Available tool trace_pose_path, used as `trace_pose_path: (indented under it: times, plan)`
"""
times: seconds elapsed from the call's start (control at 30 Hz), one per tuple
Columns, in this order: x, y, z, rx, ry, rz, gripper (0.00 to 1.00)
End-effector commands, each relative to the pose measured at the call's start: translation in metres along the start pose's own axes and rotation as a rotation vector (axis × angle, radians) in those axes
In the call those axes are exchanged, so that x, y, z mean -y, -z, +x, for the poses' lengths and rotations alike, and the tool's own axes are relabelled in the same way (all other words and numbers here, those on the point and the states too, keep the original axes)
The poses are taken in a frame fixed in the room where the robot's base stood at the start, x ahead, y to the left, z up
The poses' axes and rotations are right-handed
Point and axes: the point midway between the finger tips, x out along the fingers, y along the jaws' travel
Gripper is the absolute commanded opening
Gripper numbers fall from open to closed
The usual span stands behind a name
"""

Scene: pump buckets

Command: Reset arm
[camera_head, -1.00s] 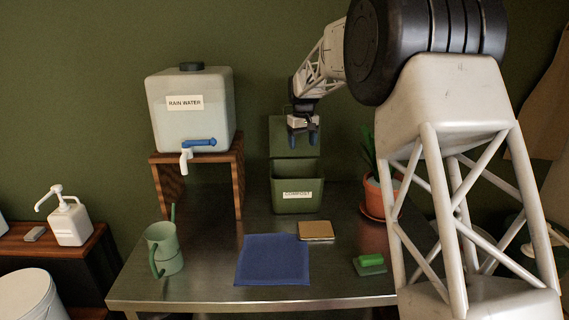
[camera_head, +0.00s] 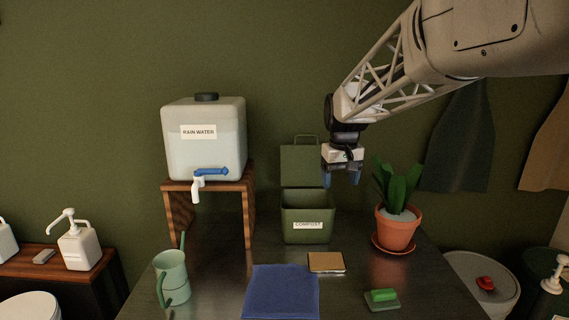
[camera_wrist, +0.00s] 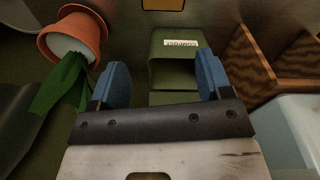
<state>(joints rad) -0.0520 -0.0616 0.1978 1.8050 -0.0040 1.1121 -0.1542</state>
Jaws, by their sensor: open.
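My gripper (camera_head: 341,178) hangs above the table's back edge, just right of the green compost bin (camera_head: 307,226). Its blue fingers point down, apart and empty. In the wrist view my gripper (camera_wrist: 160,82) shows both blue fingers spread wide, with the compost bin (camera_wrist: 175,72) seen between them. The bin's lid (camera_head: 301,166) stands raised against the wall. The fingers touch nothing that I can see.
A potted plant (camera_head: 397,230) stands right of the bin. A rain water tank (camera_head: 205,150) sits on a wooden stand (camera_head: 249,212) at left. A green watering can (camera_head: 172,278), blue cloth (camera_head: 281,292), tan-topped pad (camera_head: 326,262) and green-handled brush (camera_head: 382,299) lie forward.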

Motion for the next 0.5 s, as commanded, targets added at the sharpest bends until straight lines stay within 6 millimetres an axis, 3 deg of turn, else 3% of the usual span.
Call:
trace_pose_path:
  times: [0.5]
  plan:
    - [0.011,-0.148,-0.011,-0.051,-0.011,0.082,0.72]
